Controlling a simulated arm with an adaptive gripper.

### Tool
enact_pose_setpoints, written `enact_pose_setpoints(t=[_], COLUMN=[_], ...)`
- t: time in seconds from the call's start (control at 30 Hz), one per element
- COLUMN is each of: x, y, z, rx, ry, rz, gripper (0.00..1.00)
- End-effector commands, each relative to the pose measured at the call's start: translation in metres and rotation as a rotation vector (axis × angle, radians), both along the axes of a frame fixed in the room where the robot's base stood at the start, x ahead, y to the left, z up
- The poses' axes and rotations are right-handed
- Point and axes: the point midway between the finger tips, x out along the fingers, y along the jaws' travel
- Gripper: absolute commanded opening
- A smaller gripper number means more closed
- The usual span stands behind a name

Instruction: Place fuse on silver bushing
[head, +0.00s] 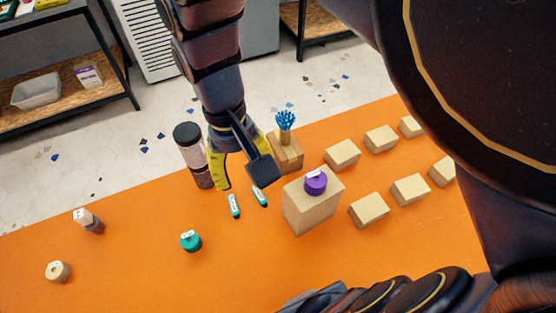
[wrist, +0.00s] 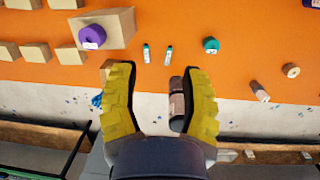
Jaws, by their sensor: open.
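My gripper (head: 243,177) is open and empty, with yellow-padded fingers, above the table; it also shows in the wrist view (wrist: 160,75). Two small teal-and-white sticks, a left one (head: 234,206) and a right one (head: 260,196), lie side by side below the fingers; either may be the fuse. They also show apart from the fingertips in the wrist view (wrist: 146,53). No bushing is clearly silver. A small grey-brown cylinder with a white-labelled top (head: 88,221) stands at the left; a beige ring (head: 58,271) lies near it.
A purple ring (head: 316,183) sits on a large tan block (head: 311,210). A teal ring (head: 190,241) lies on the orange table (head: 135,260). A tall dark cylinder (head: 193,155) and a block (head: 287,154) with blue-tipped pieces stand behind. Several tan blocks (head: 342,154) fill the right.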

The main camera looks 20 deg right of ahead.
Motion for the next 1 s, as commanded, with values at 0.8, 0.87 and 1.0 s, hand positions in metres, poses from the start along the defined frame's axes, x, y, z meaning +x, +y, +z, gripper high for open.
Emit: enact_pose_setpoints(t=[0.8,0.87,1.0], x=[-0.107,-0.107,-0.107], y=[-0.031,-0.031,-0.031], z=[-0.005,-0.005,-0.005], rx=[0.054,0.054,0.054], ry=[0.020,0.020,0.020], rz=[0.029,0.029,0.029], gripper=[0.45,0.45,0.45])
